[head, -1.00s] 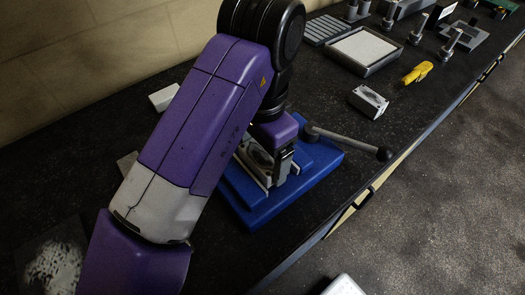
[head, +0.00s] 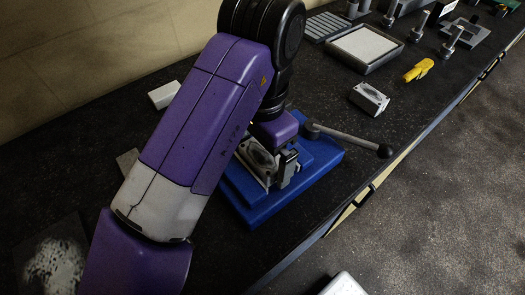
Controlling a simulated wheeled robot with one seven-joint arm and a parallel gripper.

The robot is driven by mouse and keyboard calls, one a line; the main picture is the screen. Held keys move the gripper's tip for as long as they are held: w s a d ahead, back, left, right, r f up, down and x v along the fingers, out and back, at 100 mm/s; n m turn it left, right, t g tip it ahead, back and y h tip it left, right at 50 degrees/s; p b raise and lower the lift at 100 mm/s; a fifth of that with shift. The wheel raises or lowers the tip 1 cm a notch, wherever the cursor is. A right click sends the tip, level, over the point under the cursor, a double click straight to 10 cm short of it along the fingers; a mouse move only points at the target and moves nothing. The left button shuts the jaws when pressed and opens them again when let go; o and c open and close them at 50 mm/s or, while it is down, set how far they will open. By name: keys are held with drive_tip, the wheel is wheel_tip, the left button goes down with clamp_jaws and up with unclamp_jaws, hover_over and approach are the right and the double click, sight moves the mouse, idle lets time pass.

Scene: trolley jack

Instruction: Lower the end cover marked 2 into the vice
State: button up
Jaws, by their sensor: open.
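A blue vice (head: 262,209) with a long grey handle (head: 345,140) stands on the dark bench under my arm. A pale grey end cover with a dark oval face (head: 258,159) sits at the vice jaws, partly hidden by my arm and gripper. Its marking cannot be read, and I cannot tell how deep it sits. My gripper (head: 284,170) is open, pointing down right beside the cover; whether a finger touches it is unclear. A second pale block with dark marks on top (head: 369,99) lies on the bench behind the handle; its number is not legible.
A yellow tool (head: 418,70) lies beyond the second block. A pale-filled tray (head: 366,48), a ribbed tray (head: 326,27) and several upright metal posts stand farther back. A white block (head: 164,95) lies left of my arm. The bench's right edge is close to the vice.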

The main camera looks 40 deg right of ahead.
drive_tip(key=shift+r, duration=3.9)
